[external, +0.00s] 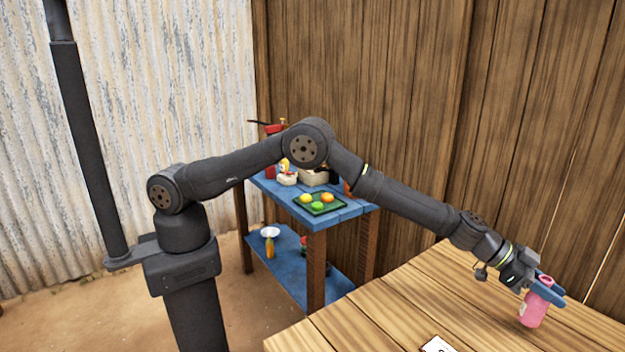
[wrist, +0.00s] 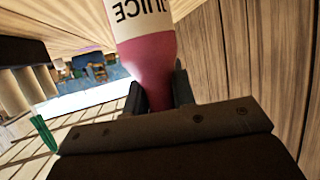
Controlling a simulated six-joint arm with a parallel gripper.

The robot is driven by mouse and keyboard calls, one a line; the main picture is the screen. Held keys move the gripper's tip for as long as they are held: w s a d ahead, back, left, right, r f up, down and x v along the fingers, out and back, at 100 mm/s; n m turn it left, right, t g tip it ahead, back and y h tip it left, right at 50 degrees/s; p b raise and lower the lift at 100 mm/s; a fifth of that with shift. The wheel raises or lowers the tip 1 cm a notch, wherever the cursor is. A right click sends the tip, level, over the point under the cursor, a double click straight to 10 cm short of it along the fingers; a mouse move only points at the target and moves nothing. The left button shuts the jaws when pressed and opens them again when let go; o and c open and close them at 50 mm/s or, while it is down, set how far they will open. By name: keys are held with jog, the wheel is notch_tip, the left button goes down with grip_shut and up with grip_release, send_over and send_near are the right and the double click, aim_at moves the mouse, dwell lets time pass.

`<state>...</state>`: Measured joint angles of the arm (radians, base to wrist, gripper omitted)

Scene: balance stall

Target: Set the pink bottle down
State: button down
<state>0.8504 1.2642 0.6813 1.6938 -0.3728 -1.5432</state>
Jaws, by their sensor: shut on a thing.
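The pink bottle (external: 533,311) is at the right of the external view, over the wooden table (external: 400,312) near its right part. My gripper (external: 545,288) is shut on its upper part, and the bottle leans slightly. In the wrist view the pink bottle (wrist: 146,55) shows a pale label reading "JUICE", upside down in the picture. Its narrow part sits between the two fingers of my gripper (wrist: 158,92). I cannot tell whether the bottle's base touches the table.
A white card (external: 437,345) lies at the table's front edge. A blue shelf (external: 340,212) behind holds a green tray (external: 320,209) of fruit and several other items. A wooden wall (external: 400,100) stands close behind the table. The table between card and bottle looks clear.

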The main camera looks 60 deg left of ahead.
jog(key=shift+f, duration=1.25)
jog(key=c, duration=1.2)
grip_release()
jog(key=shift+f, duration=0.15)
jog(key=shift+s+a+r, duration=0.1)
jog(key=shift+a+r, duration=0.2)
jog(key=shift+a, duration=0.1)
jog(key=v, duration=1.1)
jog(key=shift+s, duration=0.1)
jog(key=x, duration=1.2)
jog(key=shift+a+r, duration=0.1)
jog(key=shift+r, duration=0.5)
